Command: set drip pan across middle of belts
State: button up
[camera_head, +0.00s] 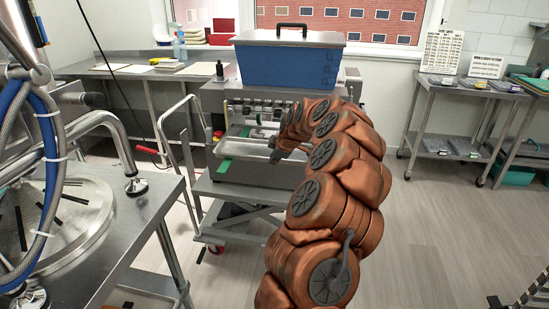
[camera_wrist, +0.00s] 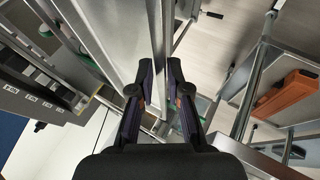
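The drip pan (camera_head: 243,149) is a long, shallow metal tray in front of the depositor's lower opening, with its right end near my gripper (camera_head: 281,154). In the wrist view my gripper (camera_wrist: 160,74) has one finger on each side of the pan's rim and looks closed on it. The pan (camera_wrist: 105,30) runs away to the upper left there. My arm hides the right part of the machine's front.
The depositor carries a blue hopper (camera_head: 290,66) with a metal lid. A wheeled lift cart (camera_head: 240,196) stands below the pan. A steel table (camera_head: 130,225) with a round plate is at the left, a side table (camera_head: 462,110) at the right.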

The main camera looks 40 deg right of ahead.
jog(key=o, duration=0.3)
jog(key=shift+r, duration=0.1)
jog(key=b+v, duration=0.2)
jog(key=v, duration=1)
jog(key=s+a+g+y, duration=0.2)
jog(key=a, duration=1.2)
jog(key=s+a+g+y, duration=0.1)
jog(key=s+a, duration=0.1)
jog(key=a, duration=1.2)
jog(key=s+a+f+m+g, duration=0.3)
jog(key=s+a+f, duration=0.1)
jog(key=s+a, duration=0.65)
jog(key=s+a+f+m+g, duration=0.1)
jog(key=s, duration=0.4)
jog(key=s+a+f+m+g, duration=0.1)
jog(key=s+f+m, duration=0.1)
jog(key=s, duration=0.4)
jog(key=s+a+f+m+g+h, duration=0.1)
jog(key=s+f+m, duration=0.1)
jog(key=s, duration=0.4)
jog(key=shift+a+f, duration=0.1)
jog(key=shift+a, duration=0.2)
